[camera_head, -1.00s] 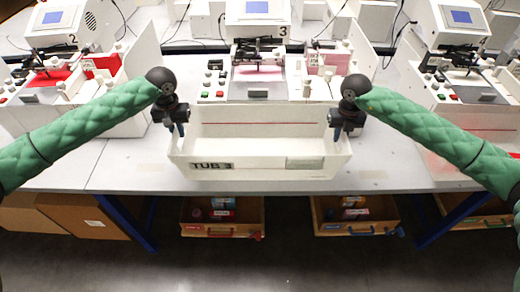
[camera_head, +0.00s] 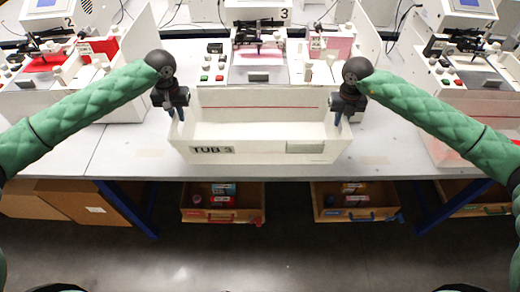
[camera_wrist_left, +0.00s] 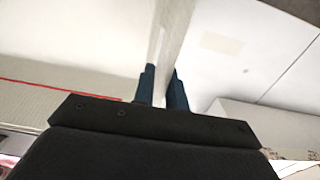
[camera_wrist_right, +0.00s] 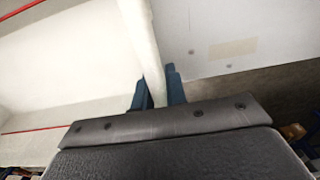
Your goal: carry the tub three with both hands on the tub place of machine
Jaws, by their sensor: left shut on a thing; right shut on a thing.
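The white tub labelled TUB 3 (camera_head: 262,150) is at the front of the table in the head view, its inside empty. My left gripper (camera_head: 176,112) is shut on the tub's left wall; in the left wrist view its blue fingers (camera_wrist_left: 162,88) pinch the wall from both sides. My right gripper (camera_head: 343,112) is shut on the right wall; the right wrist view shows its blue fingers (camera_wrist_right: 158,90) around that wall. Machine 3 (camera_head: 258,60) stands just behind the tub, with a pink sheet on its bed. The tub hides part of its front.
Machine 2 (camera_head: 60,70) stands to the left and another machine (camera_head: 470,60) to the right. A pale upright panel (camera_head: 362,40) stands beside machine 3. Bare tabletop shows left and right of the tub.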

